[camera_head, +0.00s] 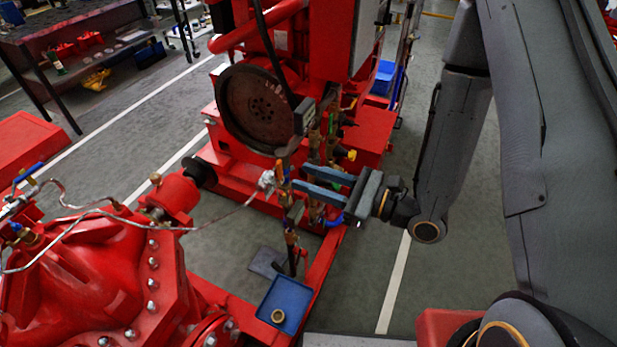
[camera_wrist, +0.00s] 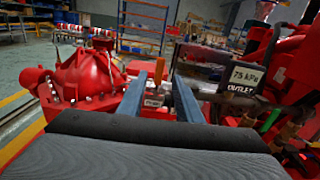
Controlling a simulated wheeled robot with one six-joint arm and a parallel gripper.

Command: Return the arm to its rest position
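My gripper (camera_head: 299,178) is stretched out to the left from my arm in the head view, beside the upright brass-and-red valve pipes at the pumpset. Its two blue-grey fingers are apart. In the wrist view my gripper (camera_wrist: 159,76) also shows two separated fingers, with nothing clearly held between them. Whether the fingertips touch the pipework cannot be told.
A red pump casing (camera_head: 90,270) fills the lower left, with a thin curved line rising from it. The red engine with its dark flywheel (camera_head: 256,108) stands behind. A blue tray (camera_head: 285,305) sits below the gripper. Grey floor (camera_head: 440,275) is open on the right.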

